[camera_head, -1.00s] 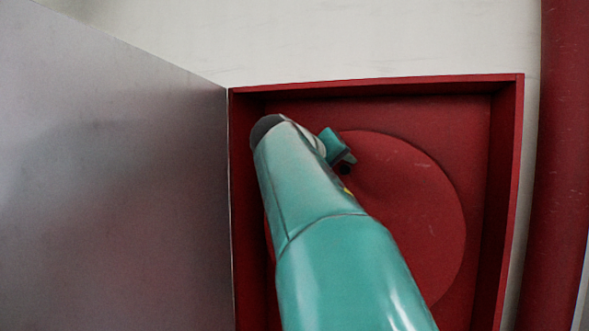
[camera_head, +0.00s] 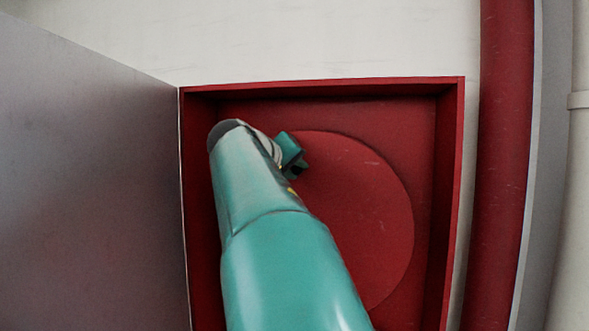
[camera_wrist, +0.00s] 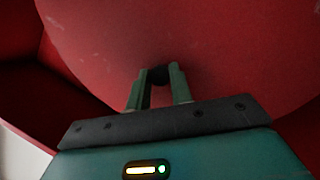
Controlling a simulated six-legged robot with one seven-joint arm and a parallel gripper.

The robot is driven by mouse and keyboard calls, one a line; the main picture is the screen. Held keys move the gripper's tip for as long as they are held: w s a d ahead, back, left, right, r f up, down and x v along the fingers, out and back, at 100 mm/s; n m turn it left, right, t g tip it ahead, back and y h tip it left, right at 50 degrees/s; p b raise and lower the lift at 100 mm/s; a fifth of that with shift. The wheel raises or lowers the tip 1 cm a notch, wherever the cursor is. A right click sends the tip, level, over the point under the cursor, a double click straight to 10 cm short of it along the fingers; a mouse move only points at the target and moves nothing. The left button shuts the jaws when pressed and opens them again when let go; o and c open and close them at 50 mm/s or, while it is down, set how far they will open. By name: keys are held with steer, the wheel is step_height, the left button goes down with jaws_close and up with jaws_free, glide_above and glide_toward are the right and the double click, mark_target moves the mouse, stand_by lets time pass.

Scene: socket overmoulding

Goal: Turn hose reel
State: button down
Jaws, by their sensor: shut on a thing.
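The hose reel (camera_head: 365,205) is a flat red disc inside an open red wall cabinet (camera_head: 452,180). My arm covers its left and lower part in the head view. The disc fills most of the wrist view (camera_wrist: 215,45). My gripper (camera_wrist: 160,74) is at the disc's face, near its edge, with its two green fingers shut on a small dark handle (camera_wrist: 160,88) between them. In the head view my gripper (camera_head: 298,163) shows at the disc's upper left, and the handle is mostly hidden there.
The cabinet's grey door (camera_head: 90,170) stands open on the left. A thick red pipe (camera_head: 503,150) runs upright right of the cabinet, with a pale pipe (camera_head: 578,200) farther right. The cabinet walls stand close around the disc.

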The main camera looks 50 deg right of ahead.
steer(key=w+a+f+n+g+h, duration=0.1)
steer(key=w+a+f+n+h, duration=0.2)
steer(key=w+f+n, duration=0.4)
steer(key=shift+w+a+n, duration=0.3)
steer(key=shift+w+a, duration=0.3)
steer(key=shift+w, duration=0.7)
steer(key=c, duration=1.3)
jaws_free()
steer(key=shift+o, duration=0.2)
